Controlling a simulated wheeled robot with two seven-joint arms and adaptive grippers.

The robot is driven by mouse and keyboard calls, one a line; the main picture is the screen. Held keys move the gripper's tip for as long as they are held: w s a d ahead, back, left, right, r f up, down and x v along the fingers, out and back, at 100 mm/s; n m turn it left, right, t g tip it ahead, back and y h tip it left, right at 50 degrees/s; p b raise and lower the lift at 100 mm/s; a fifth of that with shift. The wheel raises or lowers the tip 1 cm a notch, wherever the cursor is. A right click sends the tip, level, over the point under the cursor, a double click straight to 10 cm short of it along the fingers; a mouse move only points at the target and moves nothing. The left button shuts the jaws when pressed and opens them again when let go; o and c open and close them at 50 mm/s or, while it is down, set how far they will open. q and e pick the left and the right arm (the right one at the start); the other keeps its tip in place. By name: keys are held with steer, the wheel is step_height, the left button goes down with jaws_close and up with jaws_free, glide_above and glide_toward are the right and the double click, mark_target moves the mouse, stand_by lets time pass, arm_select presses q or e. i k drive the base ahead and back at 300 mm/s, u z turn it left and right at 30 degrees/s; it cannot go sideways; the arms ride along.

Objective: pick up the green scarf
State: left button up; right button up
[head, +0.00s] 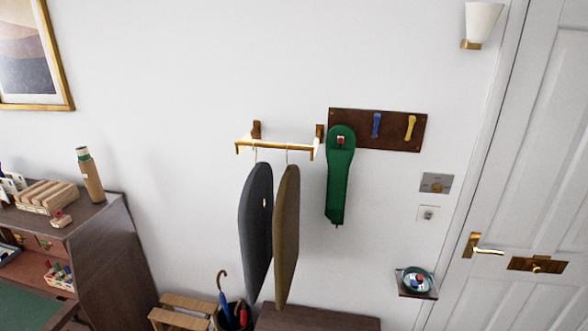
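The green scarf (339,185) hangs long and narrow on the white wall, from the left end of a dark wooden hook board (391,146). A small red and white piece shows near the scarf's top. The scarf's lower end hangs free above a dark brown surface. Neither of my grippers shows in the head view.
Dark and brown garments (256,225) hang from a brass-and-white rail (277,147) just left of the scarf. Blue and yellow hooks (376,125) are on the board. A low dark brown top (317,318) is below. A white door (528,200) stands at right; a cabinet (108,245) at left.

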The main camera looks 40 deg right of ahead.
mark_target(337, 181)
steer(key=z, duration=0.15)
steer(key=i, duration=1)
steer(key=z, duration=0.35)
